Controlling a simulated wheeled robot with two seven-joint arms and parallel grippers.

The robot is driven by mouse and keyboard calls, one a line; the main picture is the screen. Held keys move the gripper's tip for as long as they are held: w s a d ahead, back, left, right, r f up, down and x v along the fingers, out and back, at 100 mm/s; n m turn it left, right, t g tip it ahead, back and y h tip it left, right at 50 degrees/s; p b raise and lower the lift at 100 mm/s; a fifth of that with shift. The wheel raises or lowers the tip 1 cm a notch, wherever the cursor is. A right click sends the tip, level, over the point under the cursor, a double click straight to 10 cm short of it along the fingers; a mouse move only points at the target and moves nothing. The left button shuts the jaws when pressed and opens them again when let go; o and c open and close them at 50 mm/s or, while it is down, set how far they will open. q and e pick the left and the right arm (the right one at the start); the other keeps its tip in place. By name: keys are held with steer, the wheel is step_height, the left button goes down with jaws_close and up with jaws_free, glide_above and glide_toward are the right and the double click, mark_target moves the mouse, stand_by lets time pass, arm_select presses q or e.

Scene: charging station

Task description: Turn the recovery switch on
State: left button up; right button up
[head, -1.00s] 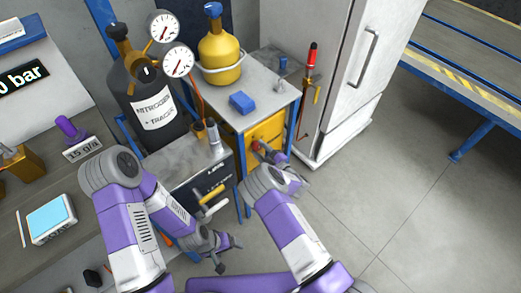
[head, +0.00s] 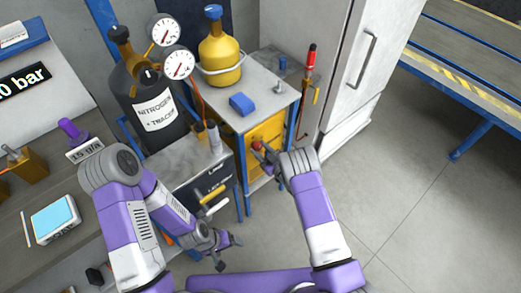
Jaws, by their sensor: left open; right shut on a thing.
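The yellow recovery unit (head: 267,134) stands under the grey table top in the blue-framed cart. A small red knob, seemingly the recovery switch (head: 257,145), is on its front. My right gripper (head: 259,150) reaches in from the right and is shut on the red knob; its fingers and wrist cover part of the yellow front. The knob's setting and any label are too small to read. My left gripper (head: 229,253) is open and empty, low in front of the dark panel with a yellow handle (head: 216,199).
The black nitrogen cylinder (head: 152,108) with two gauges stands left of the cart. A yellow cylinder (head: 221,62) and blue block (head: 242,104) are on the cart top. The white fridge (head: 345,75) stands right. Floor at right is clear.

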steer(key=shift+m, duration=0.4)
steer(key=o, duration=1.1)
steer(key=shift+c, duration=0.2)
steer(key=p+v, duration=0.2)
steer(key=v, duration=0.5)
steer(key=shift+s+d, duration=0.2)
steer(key=shift+s, duration=0.05)
